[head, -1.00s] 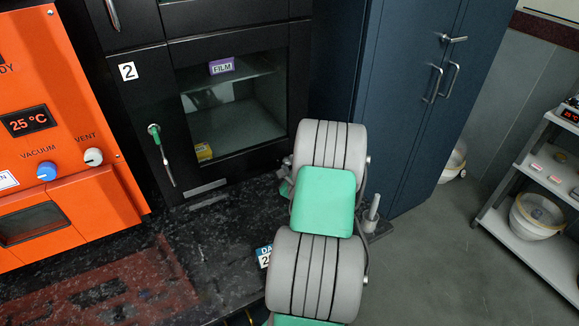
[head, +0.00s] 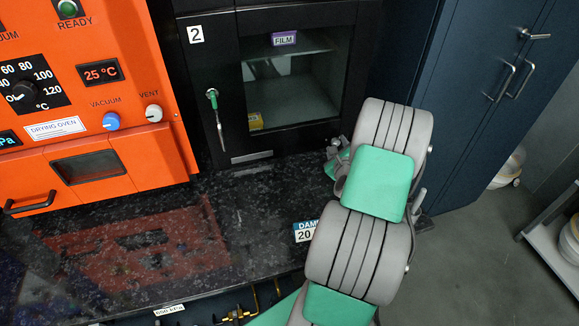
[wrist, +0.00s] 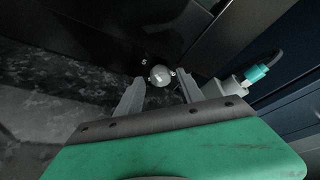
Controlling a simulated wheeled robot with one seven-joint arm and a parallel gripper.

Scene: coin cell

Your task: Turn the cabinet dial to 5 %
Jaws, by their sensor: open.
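In the wrist view a small round grey knob (wrist: 160,76), likely the cabinet dial, sits on a dark panel with a tiny pale mark just to its upper left; I cannot read its setting. My gripper (wrist: 158,82) is open, with one finger on each side of the knob; I cannot tell whether they touch it. In the head view the black cabinet (head: 222,70) numbered 2 has a glass window and a green-handled key or lever. My gripper (head: 337,160) is partly hidden behind my arm near the cabinet's lower right, and the dial cannot be made out there.
An orange drying oven (head: 130,60) stands at the left. The dark speckled counter (head: 200,220) in front of the cabinet is mostly clear. A blue locker (head: 470,110) stands close on the right, with open floor beside it.

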